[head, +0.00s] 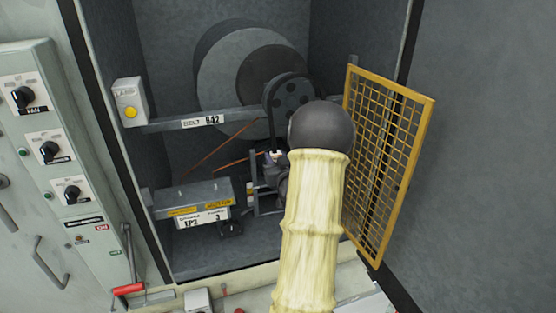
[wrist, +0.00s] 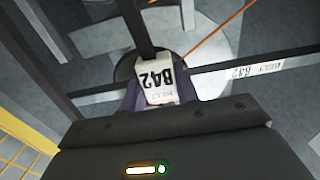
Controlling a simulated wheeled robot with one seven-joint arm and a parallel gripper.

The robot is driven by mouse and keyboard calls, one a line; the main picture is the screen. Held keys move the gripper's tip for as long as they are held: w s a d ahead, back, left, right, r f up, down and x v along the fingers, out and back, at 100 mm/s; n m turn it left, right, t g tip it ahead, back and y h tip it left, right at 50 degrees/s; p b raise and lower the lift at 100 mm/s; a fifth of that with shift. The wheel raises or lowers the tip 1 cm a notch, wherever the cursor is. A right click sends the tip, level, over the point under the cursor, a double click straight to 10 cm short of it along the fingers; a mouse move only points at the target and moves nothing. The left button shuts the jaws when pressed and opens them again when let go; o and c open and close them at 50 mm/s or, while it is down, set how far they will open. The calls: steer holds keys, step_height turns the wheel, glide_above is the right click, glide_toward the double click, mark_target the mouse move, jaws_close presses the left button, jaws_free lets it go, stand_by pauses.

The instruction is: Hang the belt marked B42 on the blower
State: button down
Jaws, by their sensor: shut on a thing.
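The white tag marked B42 (wrist: 163,78) is between the purple fingertips of my gripper (wrist: 160,95) in the wrist view. My gripper is shut on the B42 belt at this tag. Most of the belt's loop cannot be made out. In the head view my gripper (head: 271,170) is largely hidden behind my sleeved forearm, just below the dark pulley with round holes (head: 291,97). The blower's large grey disc (head: 222,85) is behind that pulley. I cannot tell whether the belt touches the pulley.
A rail (head: 165,124) labelled BELT B42 crosses the cabinet. Thin orange-brown lines (head: 212,151) slope below it. A motor shelf (head: 195,194) with labels is lower left. A yellow mesh guard (head: 388,160) stands open at right. A control panel (head: 60,150) is at left.

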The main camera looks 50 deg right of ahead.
steer(key=shift+x, duration=0.85)
steer(key=shift+b, duration=0.55)
stand_by(1.3)
steer(key=shift+b+x, duration=0.4)
steer(key=shift+x, duration=1.8)
stand_by(0.6)
steer(key=shift+b, duration=0.4)
stand_by(0.8)
